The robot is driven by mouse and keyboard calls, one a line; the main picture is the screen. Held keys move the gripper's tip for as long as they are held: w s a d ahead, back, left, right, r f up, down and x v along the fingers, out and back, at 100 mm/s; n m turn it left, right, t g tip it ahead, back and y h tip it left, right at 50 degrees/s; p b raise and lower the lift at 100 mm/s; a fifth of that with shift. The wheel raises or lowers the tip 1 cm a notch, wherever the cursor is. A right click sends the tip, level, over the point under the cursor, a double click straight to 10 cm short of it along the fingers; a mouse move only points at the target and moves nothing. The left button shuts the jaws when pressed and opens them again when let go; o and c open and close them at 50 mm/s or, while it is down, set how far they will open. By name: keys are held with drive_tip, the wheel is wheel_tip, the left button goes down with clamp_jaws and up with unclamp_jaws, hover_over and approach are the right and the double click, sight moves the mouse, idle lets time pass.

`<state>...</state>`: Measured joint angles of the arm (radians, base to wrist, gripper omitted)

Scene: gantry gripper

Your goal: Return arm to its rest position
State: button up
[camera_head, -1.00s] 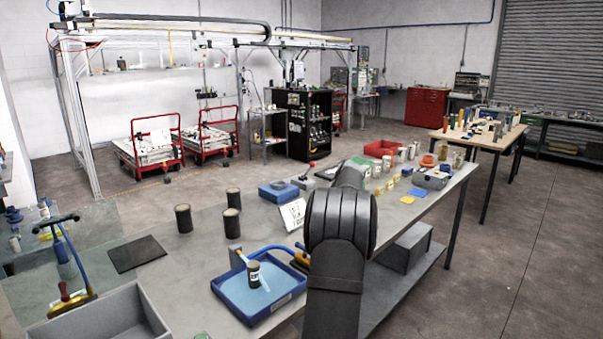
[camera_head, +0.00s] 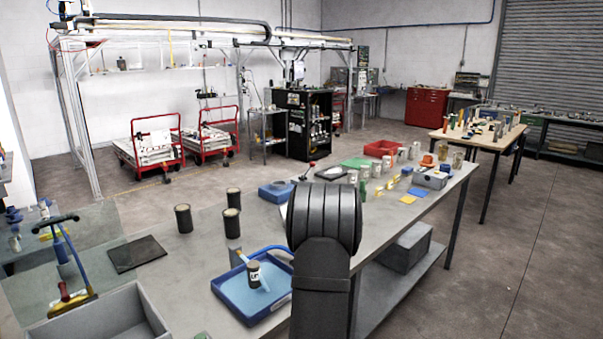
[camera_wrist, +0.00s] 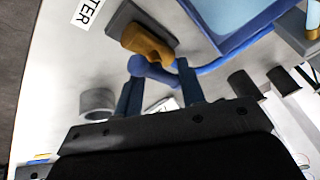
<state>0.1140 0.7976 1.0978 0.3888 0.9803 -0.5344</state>
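My gripper (camera_wrist: 159,72) shows in the wrist view with its two blue fingers apart. An orange-brown handle on a dark base (camera_wrist: 145,40) lies beyond the fingertips. A rounded blue part joins a blue hose (camera_wrist: 225,62) and appears between the fingers; I see no grip on it. In the head view my dark arm (camera_head: 325,220) reaches over the bench, and its bulk hides the gripper and that handle.
The grey bench (camera_head: 200,265) carries a blue tray (camera_head: 240,308) with a dark labelled container (camera_head: 253,273), several dark cylinders (camera_head: 184,218), a black mat (camera_head: 136,254) and a grey bin (camera_head: 95,322). A blue block (camera_head: 276,192) stands beyond my arm.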

drive_tip(key=shift+m+h, duration=0.3)
drive_tip(key=shift+m, duration=0.3)
idle(1.3)
